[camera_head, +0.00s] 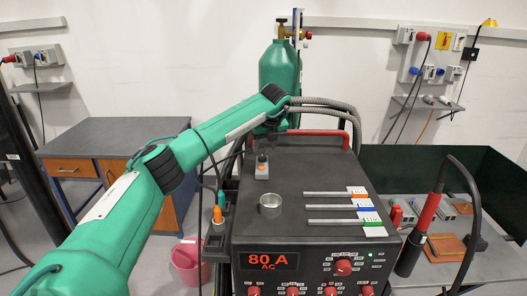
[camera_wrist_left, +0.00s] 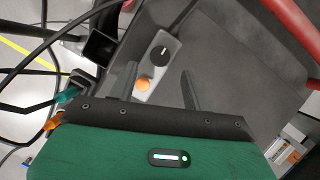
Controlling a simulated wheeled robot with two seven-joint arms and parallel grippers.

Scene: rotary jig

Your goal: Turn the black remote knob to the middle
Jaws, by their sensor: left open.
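The remote is a small grey box (camera_head: 262,172) on the dark top of the welding machine, near its back left. It has a black knob (camera_wrist_left: 160,54) and an orange button (camera_wrist_left: 143,84). A short white mark on the knob points up and slightly right in the left wrist view. My left gripper (camera_wrist_left: 158,72) is open and empty, with one finger on each side of the remote in that view. In the head view the left gripper (camera_head: 268,128) is small and partly hidden by its arm, above and behind the remote. My right gripper is not in view.
A metal cup (camera_head: 270,205) and several rods with coloured labels (camera_head: 335,207) lie on the machine top (camera_head: 300,165). A red handle (camera_head: 325,135) runs along its back edge. Cables and a tool holder (camera_head: 216,235) are at its left side. A green gas cylinder (camera_head: 279,65) stands behind.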

